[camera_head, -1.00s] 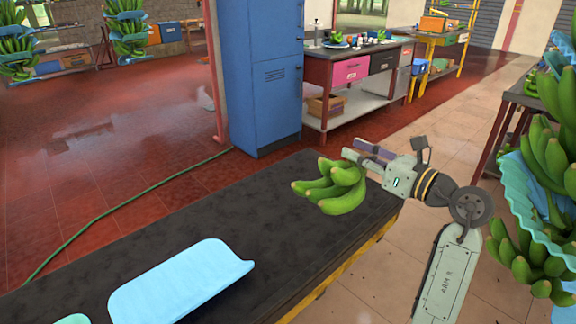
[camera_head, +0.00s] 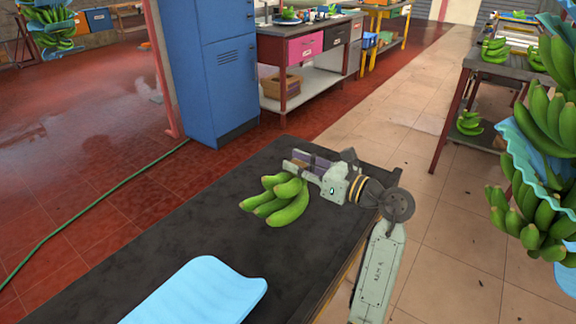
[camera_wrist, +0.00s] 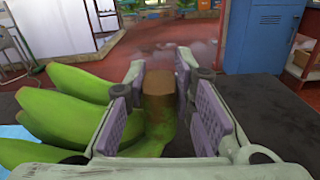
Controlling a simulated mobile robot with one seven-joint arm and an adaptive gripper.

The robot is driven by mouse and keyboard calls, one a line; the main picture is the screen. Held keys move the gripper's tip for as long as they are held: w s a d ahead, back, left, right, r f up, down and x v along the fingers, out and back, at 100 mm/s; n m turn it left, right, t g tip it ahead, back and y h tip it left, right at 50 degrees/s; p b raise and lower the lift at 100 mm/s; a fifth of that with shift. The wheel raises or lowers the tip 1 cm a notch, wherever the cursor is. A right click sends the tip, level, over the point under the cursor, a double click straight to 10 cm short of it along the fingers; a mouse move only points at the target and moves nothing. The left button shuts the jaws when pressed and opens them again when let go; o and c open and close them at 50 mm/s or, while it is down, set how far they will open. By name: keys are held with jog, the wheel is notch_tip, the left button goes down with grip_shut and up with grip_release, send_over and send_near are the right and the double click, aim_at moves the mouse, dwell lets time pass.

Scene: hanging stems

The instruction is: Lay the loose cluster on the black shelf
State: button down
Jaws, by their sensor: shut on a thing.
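The loose cluster of green bananas (camera_head: 275,200) is at my gripper (camera_head: 301,165), over the far part of the black shelf (camera_head: 215,229). In the wrist view the bananas (camera_wrist: 70,115) hang to the left, and their brown cut crown (camera_wrist: 159,88) stands between the two purple finger pads. My gripper (camera_wrist: 164,105) is shut on this crown. The cluster is low over the shelf; I cannot tell if its lower fingers touch the surface.
A light blue curved pad (camera_head: 205,292) lies on the near part of the shelf. Large hanging banana bunches (camera_head: 540,170) with blue sheets are at the right. A blue cabinet (camera_head: 210,75) stands beyond the shelf. The shelf between pad and cluster is clear.

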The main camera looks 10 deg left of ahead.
aim_at(298, 178)
jog(key=shift+p, duration=0.3)
jog(key=shift+f+b, duration=1.9)
jog(key=shift+f, duration=0.15)
jog(key=shift+f+b, duration=0.5)
jog(key=shift+f, duration=0.1)
jog(key=c, duration=1.6)
grip_release()
jog(key=o, duration=0.3)
jog(key=shift+f, duration=0.15)
jog(key=shift+d, duration=0.1)
jog(key=v, duration=1.2)
